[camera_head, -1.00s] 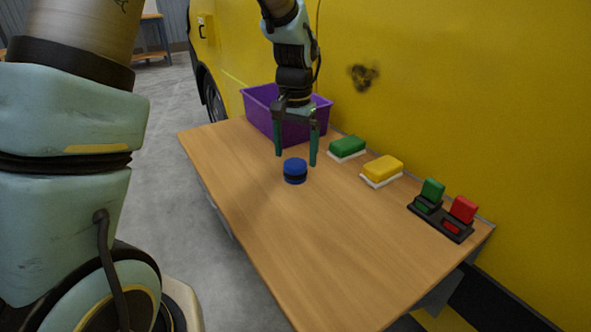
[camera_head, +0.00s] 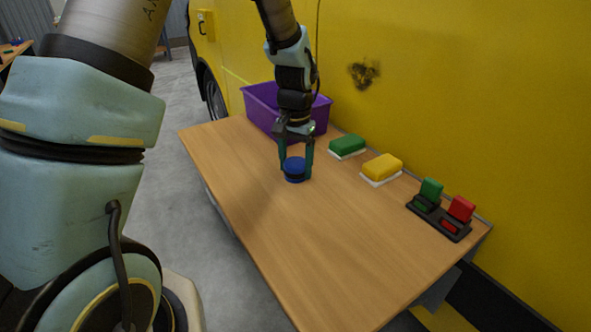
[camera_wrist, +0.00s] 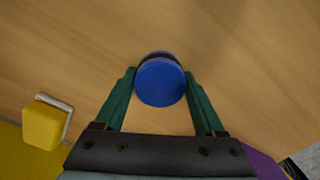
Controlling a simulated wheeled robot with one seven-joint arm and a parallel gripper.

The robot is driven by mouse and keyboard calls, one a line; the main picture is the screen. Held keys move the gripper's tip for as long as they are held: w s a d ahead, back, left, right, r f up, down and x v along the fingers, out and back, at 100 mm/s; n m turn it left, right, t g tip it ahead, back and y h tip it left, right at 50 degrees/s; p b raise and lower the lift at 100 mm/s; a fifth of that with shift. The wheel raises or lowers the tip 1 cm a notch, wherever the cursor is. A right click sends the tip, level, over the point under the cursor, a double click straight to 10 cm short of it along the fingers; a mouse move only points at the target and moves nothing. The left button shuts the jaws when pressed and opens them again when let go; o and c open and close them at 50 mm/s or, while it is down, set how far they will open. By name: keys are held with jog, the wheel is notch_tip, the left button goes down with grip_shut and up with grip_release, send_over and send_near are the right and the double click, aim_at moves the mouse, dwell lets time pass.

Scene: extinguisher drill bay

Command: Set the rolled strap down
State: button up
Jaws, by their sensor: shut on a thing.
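The rolled strap (camera_head: 294,168) is a small blue roll with a dark band around its side. It is upright at the wooden table (camera_head: 330,235), with its base at or very near the top; I cannot tell whether it touches. My gripper (camera_head: 295,176) points down from above and is shut on the strap, one green finger on each side. In the wrist view the strap's round blue face (camera_wrist: 160,83) lies between the fingertips of my gripper (camera_wrist: 160,78).
A purple bin (camera_head: 262,105) stands behind my gripper. A green sponge (camera_head: 347,145), a yellow sponge (camera_head: 382,166) and a black holder (camera_head: 437,217) with green and red pieces line the back edge by the yellow vehicle (camera_head: 470,90). The front of the table is clear.

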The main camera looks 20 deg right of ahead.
grip_shut()
